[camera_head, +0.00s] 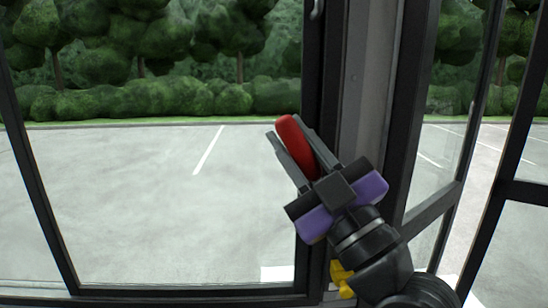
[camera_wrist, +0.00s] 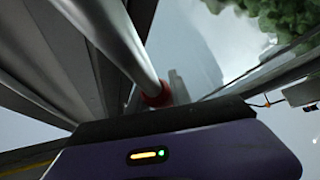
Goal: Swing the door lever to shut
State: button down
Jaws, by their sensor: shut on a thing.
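The door lever has a red grip (camera_head: 297,146) that slants up to the left in front of the windscreen in the head view. My gripper (camera_head: 284,126) is closed around this grip, with one grey finger on each side. The grip's rounded top sticks out between the fingertips, and its lower end is hidden by the gripper body. In the wrist view a small red part (camera_wrist: 158,96) shows at the end of a pale bar, beside a grey finger (camera_wrist: 179,87). The lever's pivot is not visible.
A dark door post (camera_head: 317,60) stands right behind the gripper. Glazed door panels with black frames (camera_head: 432,208) are at the right. A yellow part (camera_head: 342,278) sits below my wrist. The large windscreen (camera_head: 150,190) fills the left, with pavement and trees outside.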

aim_at(315, 166)
jog(key=shift+d+r+m, duration=0.2)
jog(key=shift+d+m, duration=0.1)
jog(key=shift+d, duration=0.05)
jog(key=c, duration=1.2)
grip_release()
jog(key=shift+o, duration=0.2)
jog(key=shift+f, duration=0.15)
jog(key=b+v, duration=0.2)
jog(key=v, duration=0.4)
jog(key=shift+s+d+f, duration=0.1)
jog(key=shift+s+f, duration=0.15)
jog(key=shift+s, duration=0.05)
jog(key=shift+s+d+f+b, duration=0.2)
jog(key=shift+s+b, duration=0.1)
jog(key=shift+s, duration=0.1)
